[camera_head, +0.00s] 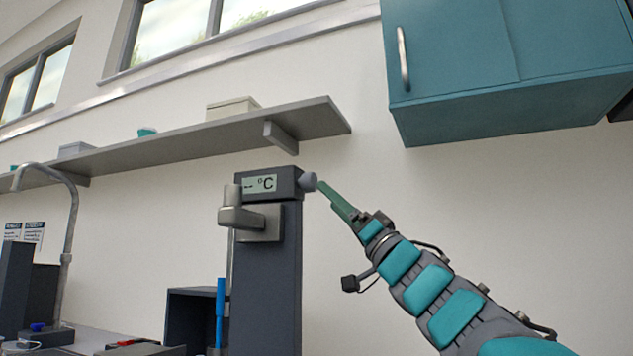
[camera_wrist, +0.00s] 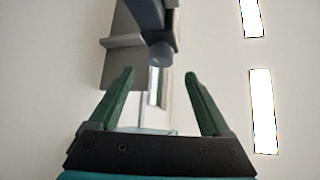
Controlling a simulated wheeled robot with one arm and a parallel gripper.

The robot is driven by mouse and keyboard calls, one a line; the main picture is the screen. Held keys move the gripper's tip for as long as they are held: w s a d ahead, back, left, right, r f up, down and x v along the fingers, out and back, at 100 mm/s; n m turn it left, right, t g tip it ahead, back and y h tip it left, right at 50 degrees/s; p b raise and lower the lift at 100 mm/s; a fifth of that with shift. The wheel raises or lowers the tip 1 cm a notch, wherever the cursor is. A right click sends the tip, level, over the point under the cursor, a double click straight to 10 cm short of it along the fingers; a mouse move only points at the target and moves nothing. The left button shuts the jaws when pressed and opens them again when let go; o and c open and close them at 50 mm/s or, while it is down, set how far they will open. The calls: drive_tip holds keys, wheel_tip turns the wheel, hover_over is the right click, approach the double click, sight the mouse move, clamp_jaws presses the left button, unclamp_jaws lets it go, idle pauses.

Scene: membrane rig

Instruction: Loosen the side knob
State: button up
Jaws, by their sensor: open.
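The side knob (camera_head: 308,181) is a small grey round knob on the right side of the dark rig head with a "°C" display (camera_head: 262,184). My gripper (camera_head: 321,186) reaches in from the lower right, its green fingertips close to the knob. In the wrist view my gripper (camera_wrist: 160,74) is open and empty between its two green fingers. The knob (camera_wrist: 161,54) shows there just beyond the fingertips, roughly centred between them. I cannot tell exactly how large the gap to the knob is.
A grey wall shelf (camera_head: 215,137) runs above the rig, and a teal cabinet (camera_head: 460,50) hangs at the upper right. A grey clamp (camera_head: 258,222) sits on the rig column (camera_head: 280,285). A curved tap (camera_head: 72,220) stands at the left. The wall right of the rig is bare.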

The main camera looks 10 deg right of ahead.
sight(315, 183)
drive_tip(key=shift+p+x, duration=0.4)
drive_tip(key=shift+x, duration=3.05)
drive_tip(key=shift+c, duration=0.3)
